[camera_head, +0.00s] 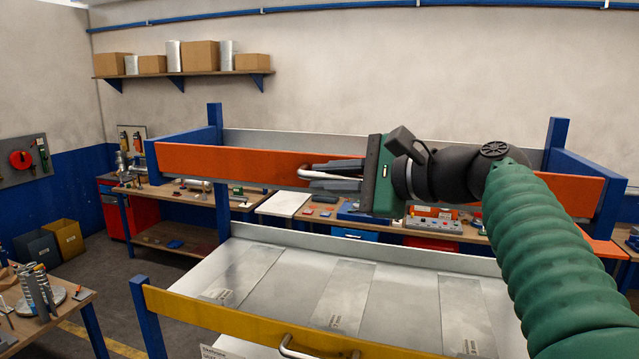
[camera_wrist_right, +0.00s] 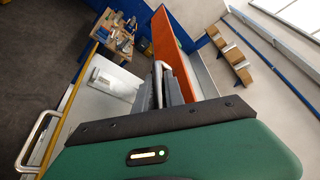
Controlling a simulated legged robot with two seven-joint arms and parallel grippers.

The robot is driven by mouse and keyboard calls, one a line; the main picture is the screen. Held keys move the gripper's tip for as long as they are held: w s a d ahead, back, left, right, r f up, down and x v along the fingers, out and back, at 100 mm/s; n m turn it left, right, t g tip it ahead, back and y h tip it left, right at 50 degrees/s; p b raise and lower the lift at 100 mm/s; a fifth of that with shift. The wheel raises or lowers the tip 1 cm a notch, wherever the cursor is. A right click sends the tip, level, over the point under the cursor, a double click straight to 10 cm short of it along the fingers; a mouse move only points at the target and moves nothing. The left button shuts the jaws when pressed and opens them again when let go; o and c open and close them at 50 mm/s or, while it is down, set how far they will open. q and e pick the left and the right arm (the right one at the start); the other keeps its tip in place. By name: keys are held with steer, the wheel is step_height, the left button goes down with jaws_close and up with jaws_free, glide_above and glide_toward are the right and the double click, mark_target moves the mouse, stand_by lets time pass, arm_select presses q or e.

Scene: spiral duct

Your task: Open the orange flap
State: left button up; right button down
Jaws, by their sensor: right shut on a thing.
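The orange flap (camera_head: 225,162) is a long panel across the upper front of the blue-framed rack. Its front face shows, and in the wrist view the flap (camera_wrist_right: 172,50) runs away behind my fingers. A silver bar handle (camera_head: 312,174) sits on its front near the middle. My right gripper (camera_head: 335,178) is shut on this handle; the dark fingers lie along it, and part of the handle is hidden. In the wrist view, the right gripper (camera_wrist_right: 168,88) and the handle (camera_wrist_right: 157,80) show close together in front of the flap. My left gripper is not in view.
Below is a metal shelf (camera_head: 270,268) with a yellow front panel (camera_head: 240,318) carrying another bar handle (camera_head: 300,349). Blue posts (camera_head: 219,200) frame the rack. A workbench (camera_head: 285,205) with tools stands behind. Open floor (camera_head: 115,275) lies to the left.

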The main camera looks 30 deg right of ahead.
step_height(320, 180, down, 8)
steer(key=n+t+y+b, duration=0.4)
steer(key=n+b, duration=1.5)
steer(key=b, duration=0.7)
steer(key=shift+s+d+t+y+b, duration=0.15)
steer(key=shift+d+t+y+b, duration=0.15)
steer(key=shift+d+y+b, duration=0.1)
steer(key=shift+a, duration=0.1)
steer(key=c, duration=1.7)
jaws_free()
steer(key=shift+c, duration=0.2)
steer(key=shift+s+d+r, duration=0.1)
steer(key=shift+s+d, duration=0.2)
steer(key=shift+s, duration=0.35)
steer(key=b+v, duration=0.1)
steer(key=v, duration=0.2)
steer(key=b+v, duration=0.2)
steer(key=v, duration=0.2)
steer(key=b+v, duration=0.1)
steer(key=v, duration=0.3)
steer(key=shift+w+d+f, duration=0.1)
steer(key=shift+d+f, duration=0.25)
steer(key=shift+f, duration=0.15)
